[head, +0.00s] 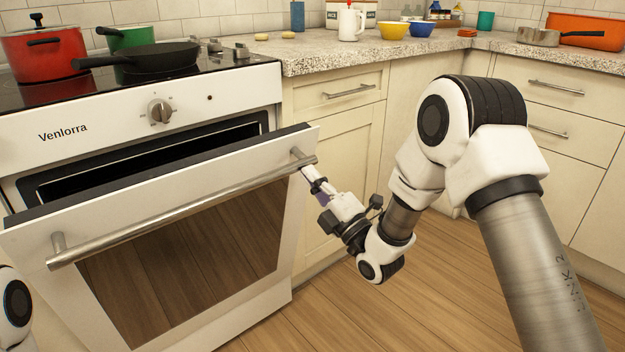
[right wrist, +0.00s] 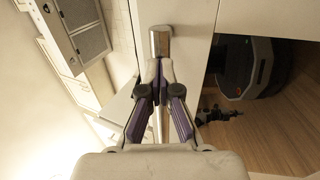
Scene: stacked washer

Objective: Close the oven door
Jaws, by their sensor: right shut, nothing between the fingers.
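The white oven (head: 100,140) stands at the left with its door (head: 190,255) partly open, the top edge tilted out and a dark gap showing behind it. A metal bar handle (head: 180,211) runs across the top of the door. My right gripper (head: 308,172) is at the right end of this handle, close to its end mount, with its fingers shut and empty. In the right wrist view the shut fingertips (right wrist: 158,66) point at the handle end (right wrist: 161,42); I cannot tell whether they touch it. My left gripper is out of view.
A red pot (head: 42,54), a green pot (head: 131,40) and a black pan (head: 150,56) stand on the cooktop. Cream cabinets (head: 345,150) and a stone counter (head: 335,57) adjoin the oven on the right. The wooden floor (head: 430,290) in front is clear.

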